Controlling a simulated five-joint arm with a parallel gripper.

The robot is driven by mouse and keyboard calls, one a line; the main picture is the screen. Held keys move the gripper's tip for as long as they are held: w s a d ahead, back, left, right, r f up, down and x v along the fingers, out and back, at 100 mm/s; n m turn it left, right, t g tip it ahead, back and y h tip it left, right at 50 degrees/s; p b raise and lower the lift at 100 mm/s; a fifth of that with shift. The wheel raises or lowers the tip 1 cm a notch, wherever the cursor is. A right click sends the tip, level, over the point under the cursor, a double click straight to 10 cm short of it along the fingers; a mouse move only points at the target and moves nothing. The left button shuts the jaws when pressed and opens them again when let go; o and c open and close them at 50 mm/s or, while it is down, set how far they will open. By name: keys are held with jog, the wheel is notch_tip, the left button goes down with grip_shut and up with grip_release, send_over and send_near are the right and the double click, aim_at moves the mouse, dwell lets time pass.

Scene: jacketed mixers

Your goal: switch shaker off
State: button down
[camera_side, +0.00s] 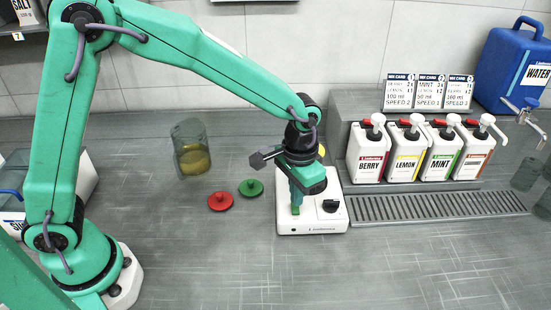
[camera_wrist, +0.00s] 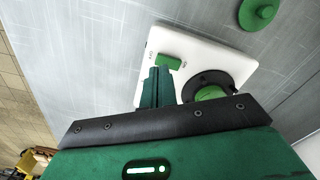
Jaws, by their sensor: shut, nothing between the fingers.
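The shaker is a low white unit (camera_side: 312,226) in the middle of the side view, and part of its white top (camera_wrist: 222,58) shows in the wrist view. A green switch (camera_wrist: 170,62) sits on that top, with small dark lettering at both ends. A dark round part with a green centre (camera_wrist: 210,92) is beside it, partly hidden by my gripper. My gripper (camera_side: 296,208) points down over the left part of the shaker. In the wrist view its fingers (camera_wrist: 158,78) are together and empty, right at the switch; I cannot tell whether they touch it.
A green lid (camera_side: 251,188) and a red lid (camera_side: 220,201) lie left of the shaker. A jar with yellowish liquid (camera_side: 193,160) stands behind them. Several pump bottles (camera_side: 408,158) and a drip grate (camera_side: 440,207) are on the right. The front counter is clear.

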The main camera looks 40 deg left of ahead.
jog(key=shift+r, duration=2.1)
jog(key=shift+s+d+r, duration=0.2)
jog(key=shift+r, duration=0.35)
jog(key=shift+s+d+r, duration=0.15)
jog(key=shift+r, duration=0.35)
jog(key=shift+f, duration=0.1)
send_over(296, 211)
jog(key=shift+s+d+f, duration=0.1)
jog(key=shift+f, duration=0.95)
jog(key=shift+s+d+f, duration=0.15)
jog(key=shift+f, duration=0.95)
jog(key=shift+s+d+f, duration=0.1)
jog(key=shift+f, duration=0.95)
